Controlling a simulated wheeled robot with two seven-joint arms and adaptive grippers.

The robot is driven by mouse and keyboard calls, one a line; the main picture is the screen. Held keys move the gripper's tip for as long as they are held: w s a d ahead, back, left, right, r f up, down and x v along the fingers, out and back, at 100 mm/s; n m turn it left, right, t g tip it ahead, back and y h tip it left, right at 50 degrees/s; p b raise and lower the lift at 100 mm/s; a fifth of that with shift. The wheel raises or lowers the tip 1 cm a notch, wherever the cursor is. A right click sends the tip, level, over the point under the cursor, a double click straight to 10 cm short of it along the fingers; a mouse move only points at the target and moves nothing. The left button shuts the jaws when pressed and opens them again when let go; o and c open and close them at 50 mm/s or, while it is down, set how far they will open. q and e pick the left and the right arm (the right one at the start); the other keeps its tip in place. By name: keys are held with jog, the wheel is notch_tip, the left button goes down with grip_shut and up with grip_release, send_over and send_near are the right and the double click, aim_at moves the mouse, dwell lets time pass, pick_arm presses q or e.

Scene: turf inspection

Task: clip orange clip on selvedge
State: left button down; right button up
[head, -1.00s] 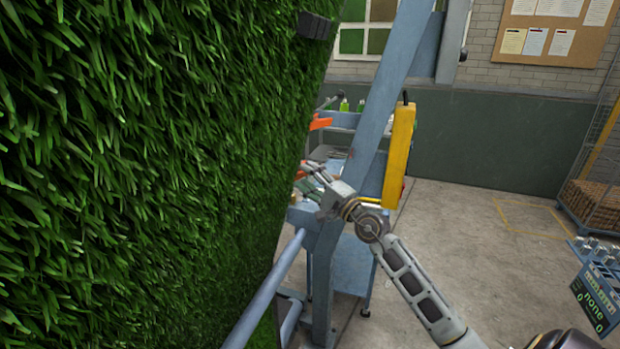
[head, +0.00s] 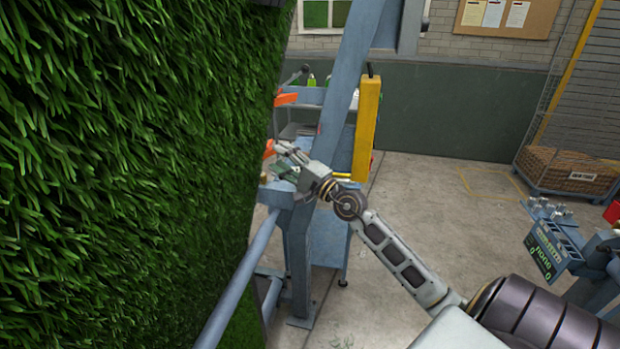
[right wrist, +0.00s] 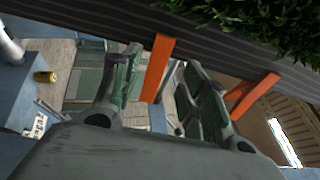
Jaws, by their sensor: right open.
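The green turf (head: 120,170) hangs as a wall on the left in the head view. Two orange clips show at its edge: an upper one (head: 286,98) and a lower one (head: 268,149), partly hidden by the turf. In the right wrist view, one orange clip (right wrist: 158,68) shows between my open fingers and another (right wrist: 252,94) to the right of them. Both meet the dark selvedge strip (right wrist: 120,22). My right gripper (head: 283,150) is open at the turf edge beside the lower clip; its fingers (right wrist: 160,92) are not closed on it. My left gripper is out of view.
A blue-grey frame post (head: 338,110) and a lower rail (head: 238,280) stand close to my right arm. A cart with bottles (head: 312,82) stands behind. Open floor (head: 420,220) lies to the right.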

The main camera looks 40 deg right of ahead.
jog(key=v, duration=0.9)
jog(key=shift+s, duration=0.35)
dwell(1.1)
jog(key=shift+f, duration=0.1)
jog(key=shift+s+d, duration=0.1)
jog(key=shift+s, duration=0.05)
dwell(0.6)
